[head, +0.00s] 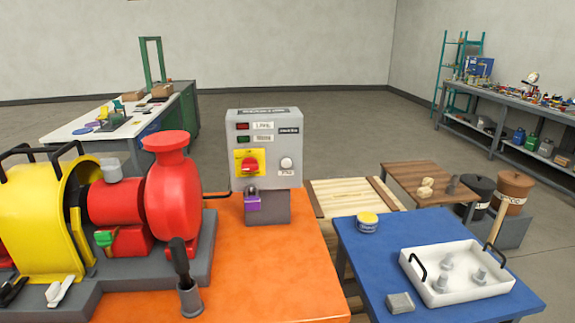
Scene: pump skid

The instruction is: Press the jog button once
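A grey control box (265,150) stands upright on an orange bench (265,265). A round white button (286,163) sits on the right side of its front face, with a small label under it that is too small to read surely; this looks like the jog button. Nothing covers it. Left of it is a red rotary switch on a yellow plate (250,162). A purple padlock (252,200) hangs below that switch. A red and a green indicator with labels are above. Neither of my grippers shows in the head view.
A red pump (172,200) and yellow guard (45,225) stand left of the box. A black-handled tool in a grey holder (190,298) stands in front. A blue table (365,265) with a white tray (455,290) is at right. Orange bench space before the box is clear.

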